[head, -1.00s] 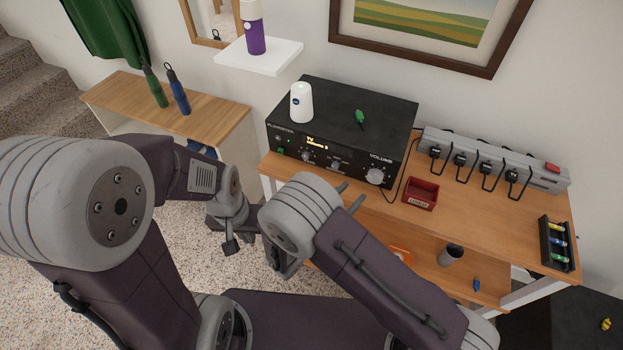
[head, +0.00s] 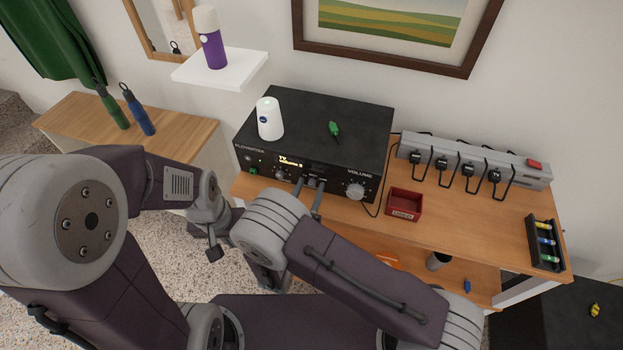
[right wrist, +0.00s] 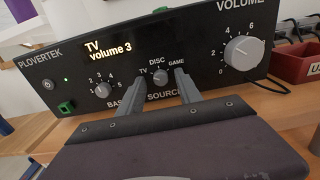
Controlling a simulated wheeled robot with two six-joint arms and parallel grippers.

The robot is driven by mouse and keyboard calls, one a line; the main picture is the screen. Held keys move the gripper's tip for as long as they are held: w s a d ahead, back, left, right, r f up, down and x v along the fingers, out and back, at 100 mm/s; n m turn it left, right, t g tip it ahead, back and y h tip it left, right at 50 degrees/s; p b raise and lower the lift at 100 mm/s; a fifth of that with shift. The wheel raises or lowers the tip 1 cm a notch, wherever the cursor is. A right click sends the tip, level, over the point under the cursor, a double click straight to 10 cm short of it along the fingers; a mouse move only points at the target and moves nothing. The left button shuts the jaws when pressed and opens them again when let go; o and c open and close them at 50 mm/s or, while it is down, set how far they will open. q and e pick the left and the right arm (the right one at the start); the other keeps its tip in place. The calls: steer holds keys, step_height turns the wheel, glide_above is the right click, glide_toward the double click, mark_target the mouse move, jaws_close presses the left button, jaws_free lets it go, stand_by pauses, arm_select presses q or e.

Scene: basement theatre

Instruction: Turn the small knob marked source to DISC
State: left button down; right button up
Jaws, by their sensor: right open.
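The small source knob (right wrist: 160,77) is on the black amplifier's front (head: 258,170), under the labels TV, DISC and GAME. The display (right wrist: 108,47) reads "TV volume 3". My right gripper (right wrist: 163,82) is open, with one fingertip on each side of the source knob; I cannot tell whether they touch it. In the head view, the right gripper's fingers (head: 308,186) reach the amplifier front.
The bass knob (right wrist: 103,90) is left of the source knob, and the larger volume knob (right wrist: 243,53) is right. A white cup-like object (head: 269,120) stands on the amplifier. A red box (head: 404,204) and a power strip (head: 470,165) are to the right.

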steer(key=shift+s+r, duration=0.2)
steer(key=shift+s, duration=0.1)
steer(key=shift+c, duration=0.5)
jaws_close()
arm_select(q)
steer(key=shift+s+r, duration=0.1)
steer(key=shift+s, duration=0.2)
arm_select(e)
steer(key=shift+f, duration=0.1)
steer(key=m+b, duration=0.1)
steer(key=m, duration=0.1)
steer(key=shift+f+m, duration=0.1)
steer(key=shift+m, duration=0.3)
steer(key=m+b, duration=0.2)
steer(key=m, duration=0.1)
steer(key=shift+m, duration=0.3)
steer(key=m+b, duration=0.3)
steer(key=shift+m, duration=0.4)
arm_select(q)
step_height(320, 180, down, 7)
steer(key=b, duration=0.1)
arm_select(e)
steer(key=shift+m, duration=0.8)
